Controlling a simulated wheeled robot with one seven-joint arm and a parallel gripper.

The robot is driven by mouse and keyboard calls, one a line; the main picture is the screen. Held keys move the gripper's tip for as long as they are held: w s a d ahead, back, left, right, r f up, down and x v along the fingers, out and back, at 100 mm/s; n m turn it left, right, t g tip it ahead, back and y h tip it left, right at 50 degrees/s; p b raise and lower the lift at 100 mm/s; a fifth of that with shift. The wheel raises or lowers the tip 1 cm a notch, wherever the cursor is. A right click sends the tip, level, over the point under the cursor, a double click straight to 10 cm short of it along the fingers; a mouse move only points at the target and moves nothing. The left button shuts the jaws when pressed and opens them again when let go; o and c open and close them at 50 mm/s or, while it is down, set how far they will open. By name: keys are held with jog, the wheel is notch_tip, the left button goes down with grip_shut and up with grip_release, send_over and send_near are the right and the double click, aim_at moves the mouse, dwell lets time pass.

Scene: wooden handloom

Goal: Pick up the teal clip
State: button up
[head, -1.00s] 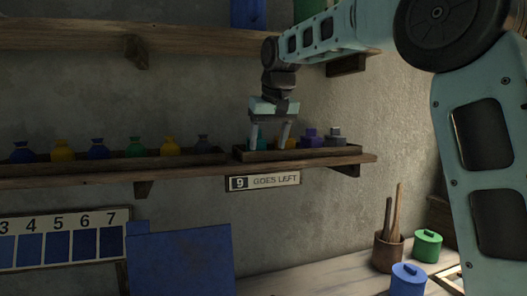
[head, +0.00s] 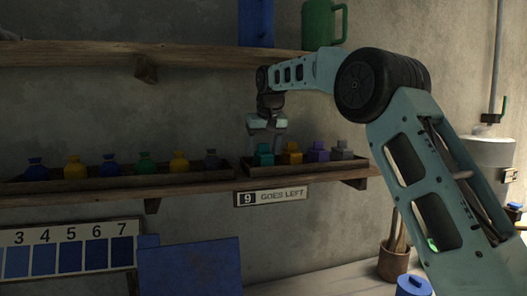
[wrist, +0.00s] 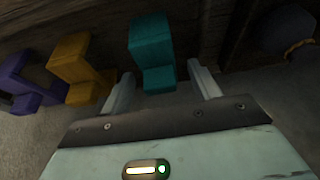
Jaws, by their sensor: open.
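The teal clip (head: 264,157) stands at the left end of a row of clips in the right-hand wooden tray on the shelf. In the wrist view the teal clip (wrist: 150,45) is upright, with its lower part between the fingertips and nearer the left finger. My gripper (head: 266,141) is open and empty, pointing down just above the clip in the head view. In the wrist view my gripper (wrist: 161,75) has a finger on each side of the clip. I cannot tell whether either finger touches it.
An orange clip (head: 291,154) stands close to the right of the teal one, then a purple clip (head: 318,152) and a grey clip (head: 341,151). The left tray (head: 120,178) holds several small pouches, the grey pouch (head: 212,160) nearest. An upper shelf (head: 190,55) runs above.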

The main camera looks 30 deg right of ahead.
jog(key=shift+w+f, duration=0.25)
jog(key=shift+f, duration=0.3)
jog(key=c, duration=1.1)
jog(key=shift+o, duration=0.2)
jog(key=shift+r, duration=0.1)
